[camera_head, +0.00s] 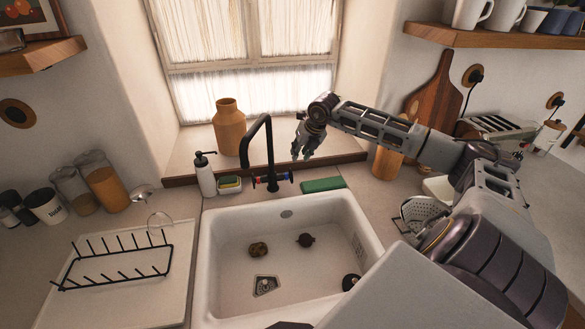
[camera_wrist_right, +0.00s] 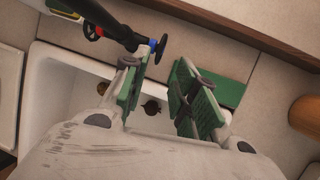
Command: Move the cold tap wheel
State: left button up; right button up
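The black tap (camera_head: 268,150) stands behind the white sink with a wheel on each side. In the right wrist view, the cold tap wheel (camera_wrist_right: 162,49) is a dark disc beside a blue collar, right of the black spout. The other wheel, with red on it (camera_wrist_right: 92,32), is on the spout's left. In the head view the right-hand wheel (camera_head: 290,177) is small. My right gripper (camera_head: 300,153) is above and slightly right of it, apart from it. In the wrist view the green-padded fingers (camera_wrist_right: 160,78) are spread with nothing between them. My left gripper is not in view.
The sink (camera_head: 216,240) holds small dark items. A soap bottle (camera_head: 205,175) and a sponge holder (camera_head: 229,185) stand left of the tap; a green sponge (camera_head: 324,185) lies to its right. An orange vase (camera_head: 229,127) stands on the sill. A black dish rack (camera_head: 118,268) is at left.

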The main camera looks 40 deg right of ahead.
jog(key=p, duration=0.1)
send_near(288, 176)
jog(key=shift+d, duration=0.65)
jog(key=shift+w+p+x, duration=0.2)
jog(key=shift+p+x, duration=0.2)
jog(key=shift+x, duration=1.05)
jog(key=shift+w+p+x, duration=0.15)
jog(key=shift+p+x, duration=0.25)
jog(key=shift+x, duration=1.1)
jog(key=shift+r, duration=0.15)
jog(key=shift+c, duration=0.3)
grip_shut()
